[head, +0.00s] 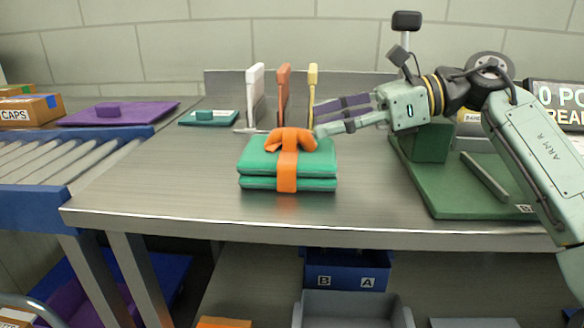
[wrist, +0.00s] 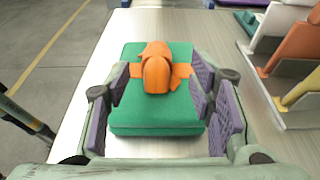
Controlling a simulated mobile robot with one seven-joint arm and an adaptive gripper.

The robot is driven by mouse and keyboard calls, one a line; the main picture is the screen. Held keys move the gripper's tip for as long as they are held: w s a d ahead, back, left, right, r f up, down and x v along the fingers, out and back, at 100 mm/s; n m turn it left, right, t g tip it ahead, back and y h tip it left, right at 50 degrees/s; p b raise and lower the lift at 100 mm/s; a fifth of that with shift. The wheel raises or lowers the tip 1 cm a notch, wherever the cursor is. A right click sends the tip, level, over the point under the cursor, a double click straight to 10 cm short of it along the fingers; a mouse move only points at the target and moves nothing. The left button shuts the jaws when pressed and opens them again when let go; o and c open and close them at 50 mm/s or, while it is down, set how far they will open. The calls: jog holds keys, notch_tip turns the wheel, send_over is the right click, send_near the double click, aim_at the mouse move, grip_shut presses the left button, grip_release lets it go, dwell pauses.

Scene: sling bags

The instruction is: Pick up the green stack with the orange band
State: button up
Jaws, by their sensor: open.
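The green stack (head: 255,165) lies flat on the metal table, two folded layers thick. An orange band (head: 287,172) wraps around its middle and ends in a knot or bow on top. In the wrist view the green stack (wrist: 155,110) sits between and beyond my fingers, with the orange knot (wrist: 156,72) near its centre. My gripper (head: 320,118) is open and empty, just above and to the right of the stack in the head view. Its purple-padded fingers also show in the wrist view (wrist: 162,95), one on each side of the knot. I cannot tell whether they touch the band.
White, orange and yellow upright dividers (head: 283,95) stand behind the stack. A green fixture (head: 470,205) is on the table's right. A teal flat item (head: 208,118) lies at the back left. A roller conveyor (head: 70,160) runs at left. The table's front left is clear.

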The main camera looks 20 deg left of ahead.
aim_at(294, 128)
jog(key=b+x, duration=0.3)
jog(key=x, duration=0.3)
jog(key=shift+s, duration=0.2)
jog(key=shift+a+b, duration=0.3)
jog(key=shift+r, duration=0.1)
grip_shut()
dwell(0.6)
